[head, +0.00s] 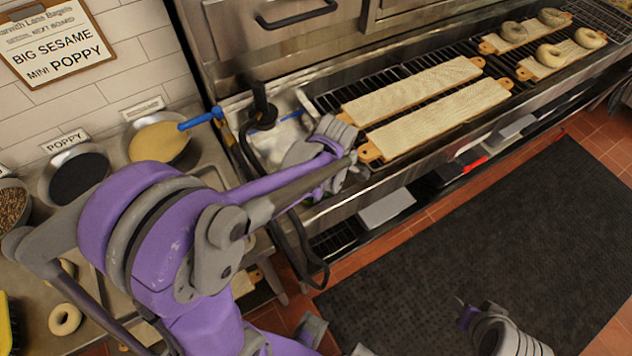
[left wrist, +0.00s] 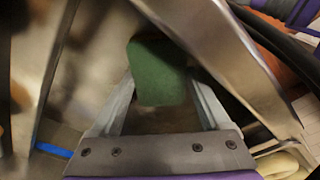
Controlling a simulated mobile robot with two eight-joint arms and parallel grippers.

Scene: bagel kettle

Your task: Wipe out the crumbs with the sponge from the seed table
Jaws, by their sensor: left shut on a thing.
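A green sponge (left wrist: 158,66) is between the fingers of my left gripper (left wrist: 161,82) in the left wrist view. The gripper is shut on it. In the head view my left arm reaches over the steel counter toward the oven's left end, and the sponge is hidden there. The seed table (head: 205,160) at the left holds bowls of sesame (head: 157,141), poppy (head: 78,177) and mixed seeds (head: 12,205). I cannot make out crumbs on it. My right gripper (head: 464,309) is low over the dark mat, and its jaw opening is unclear.
Two long cloth-covered boards (head: 410,90) lie on the oven grate, and bagels (head: 550,55) sit on boards farther right. A blue-handled tool (head: 200,119) rests at the sesame bowl. Bagels (head: 66,319) and a yellow item (head: 5,325) are at lower left. The dark mat (head: 500,220) is clear.

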